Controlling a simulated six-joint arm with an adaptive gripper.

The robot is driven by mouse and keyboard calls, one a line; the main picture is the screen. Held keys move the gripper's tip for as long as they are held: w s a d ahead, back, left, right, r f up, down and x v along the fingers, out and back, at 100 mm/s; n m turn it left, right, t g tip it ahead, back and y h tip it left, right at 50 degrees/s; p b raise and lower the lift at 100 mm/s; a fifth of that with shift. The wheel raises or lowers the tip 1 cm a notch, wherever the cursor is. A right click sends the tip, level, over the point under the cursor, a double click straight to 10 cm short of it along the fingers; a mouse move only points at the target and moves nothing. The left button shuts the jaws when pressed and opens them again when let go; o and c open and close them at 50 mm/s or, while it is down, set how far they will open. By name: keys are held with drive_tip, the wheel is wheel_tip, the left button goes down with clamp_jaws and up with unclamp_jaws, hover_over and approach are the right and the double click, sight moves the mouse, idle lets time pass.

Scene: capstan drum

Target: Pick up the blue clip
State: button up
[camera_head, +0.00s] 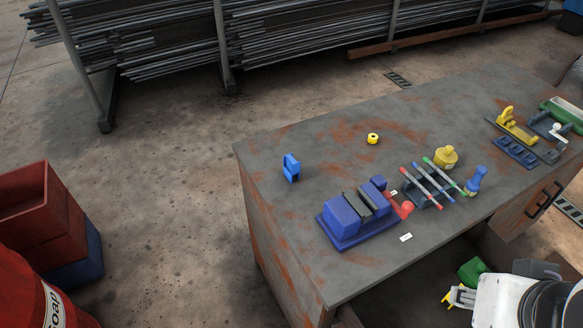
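A small blue clip-like piece (291,168) stands upright near the left end of the grey, rust-stained workbench (310,215). I take it as the blue clip; its fine shape is too small to make out. My gripper (448,298) is at the lower right, beyond the bench's front edge and well apart from the blue piece. Its fingers are small in the picture, and I cannot tell whether they are open or shut.
A blue vise (345,217) stands right of the blue piece, nearer the front. A yellow ring (373,138), a rack of screwdrivers (427,185), a yellow bottle (446,157) and a blue bottle (476,179) stand farther right. Bench space around the blue piece is clear.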

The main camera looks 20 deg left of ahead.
drive_tip(key=w+r+t, duration=0.2)
drive_tip(key=w+r, duration=0.1)
drive_tip(key=w, duration=0.8)
drive_tip(key=w+a+n+t, duration=0.1)
drive_tip(key=w+a, duration=0.3)
drive_tip(key=w, duration=0.4)
drive_tip(key=w+a+n+t+y, duration=0.1)
drive_tip(key=w+a+n, duration=0.15)
drive_tip(key=w, duration=0.55)
drive_tip(key=w+a+n+t, duration=0.1)
drive_tip(key=w+a, duration=0.3)
drive_tip(key=w, duration=0.4)
drive_tip(key=n+g+y, duration=0.4)
drive_tip(key=n+y, duration=0.3)
drive_tip(key=y, duration=0.2)
hover_over(287, 156)
drive_tip(key=f, duration=1.8)
drive_tip(key=shift+w+d+f, duration=0.1)
drive_tip(key=shift+d+f, duration=0.1)
drive_tip(key=shift+f, duration=0.2)
drive_tip(key=shift+a+f, duration=0.1)
drive_tip(key=shift+a, duration=0.05)
